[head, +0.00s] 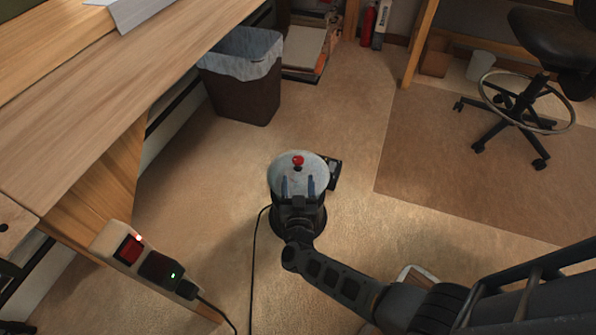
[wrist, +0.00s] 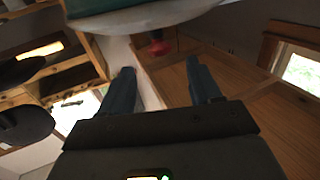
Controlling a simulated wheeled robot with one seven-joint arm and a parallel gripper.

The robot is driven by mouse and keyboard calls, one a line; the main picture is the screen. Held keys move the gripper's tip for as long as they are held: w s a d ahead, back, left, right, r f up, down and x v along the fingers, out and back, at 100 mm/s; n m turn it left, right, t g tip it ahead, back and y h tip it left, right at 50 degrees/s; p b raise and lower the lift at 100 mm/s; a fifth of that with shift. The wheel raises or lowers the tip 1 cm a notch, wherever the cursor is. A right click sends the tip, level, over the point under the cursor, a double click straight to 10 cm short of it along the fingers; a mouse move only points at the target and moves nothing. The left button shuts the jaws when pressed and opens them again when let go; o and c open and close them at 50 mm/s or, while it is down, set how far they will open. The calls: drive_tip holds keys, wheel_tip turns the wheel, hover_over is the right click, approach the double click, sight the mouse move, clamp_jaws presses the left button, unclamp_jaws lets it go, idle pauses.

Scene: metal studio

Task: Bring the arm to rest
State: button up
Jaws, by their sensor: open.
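My gripper (head: 297,181) is low in the middle of the head view, at the end of my arm, which reaches in from the lower right. Its two blue fingers are apart, with nothing held between them. They also show in the wrist view (wrist: 159,68), again spread and empty. In the head view the fingers overlap a round grey top with a red knob (head: 298,160). The red knob (wrist: 158,47) also shows beyond the fingers in the wrist view, under a grey rounded edge. I cannot tell the exact gap between the fingers and the grey top.
A wooden bench (head: 90,120) fills the left, with a power strip (head: 150,262) by its leg. A lined bin (head: 243,85) stands beside it. A black cord (head: 252,270) runs along the floor. An office chair (head: 530,95) is at upper right. Carpet (head: 350,110) is open between.

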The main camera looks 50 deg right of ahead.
drive_tip(key=shift+s+a, duration=0.25)
drive_tip(key=shift+s, duration=0.05)
idle(0.4)
